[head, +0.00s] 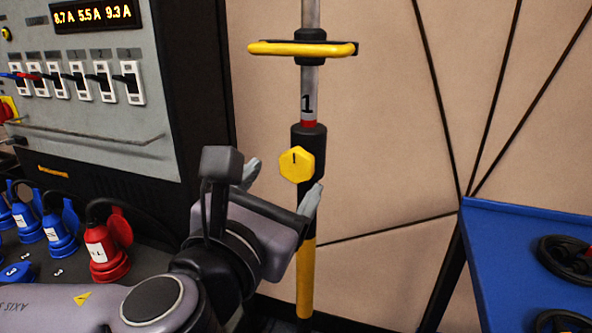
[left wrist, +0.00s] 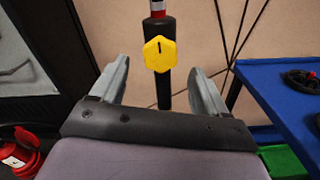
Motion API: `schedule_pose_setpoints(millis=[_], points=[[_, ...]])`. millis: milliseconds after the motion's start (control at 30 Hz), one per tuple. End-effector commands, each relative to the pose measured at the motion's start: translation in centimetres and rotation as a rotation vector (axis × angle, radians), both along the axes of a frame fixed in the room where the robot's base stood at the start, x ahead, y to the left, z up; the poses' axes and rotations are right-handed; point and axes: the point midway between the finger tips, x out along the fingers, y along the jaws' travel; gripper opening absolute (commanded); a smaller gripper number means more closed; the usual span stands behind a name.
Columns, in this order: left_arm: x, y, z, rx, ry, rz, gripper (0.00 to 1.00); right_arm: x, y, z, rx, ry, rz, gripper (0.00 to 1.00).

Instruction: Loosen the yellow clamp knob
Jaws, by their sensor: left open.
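The yellow clamp knob (head: 297,164) is a hexagonal knob with a short dark mark, on the black sleeve (head: 308,142) of an upright pole. In the left wrist view the knob (left wrist: 159,54) sits beyond and between the two fingers, with its mark near vertical. My left gripper (head: 282,186) is open and empty, just below and in front of the knob in the head view. Its fingers (left wrist: 157,88) stand apart on either side of the pole in the left wrist view and do not appear to touch the knob. My right gripper is not in view.
A yellow handle (head: 303,48) crosses the pole above the knob. A grey panel with switches (head: 90,80) stands at left, with red (head: 106,247) and blue plugs below it. A blue table (head: 520,250) holding dark coiled items is at right. A tan wall stands behind.

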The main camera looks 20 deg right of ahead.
Motion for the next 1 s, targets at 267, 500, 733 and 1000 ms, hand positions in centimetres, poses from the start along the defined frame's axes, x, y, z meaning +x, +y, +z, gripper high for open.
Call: schedule_pose_setpoints(millis=[267, 500, 733, 1000], points=[[3.0, -2.1, 0.0, -0.003, 0.002, -0.001, 0.75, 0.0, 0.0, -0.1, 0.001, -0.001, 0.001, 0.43], [4.7, -3.2, 0.1, -0.005, 0.003, -0.002, 0.75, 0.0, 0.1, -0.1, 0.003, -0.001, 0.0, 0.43], [5.1, -3.5, 0.1, -0.005, 0.003, -0.003, 0.75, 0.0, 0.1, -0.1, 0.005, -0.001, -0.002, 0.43], [5.1, -3.5, 0.1, -0.005, 0.003, -0.003, 0.39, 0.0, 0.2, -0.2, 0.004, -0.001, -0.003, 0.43]])
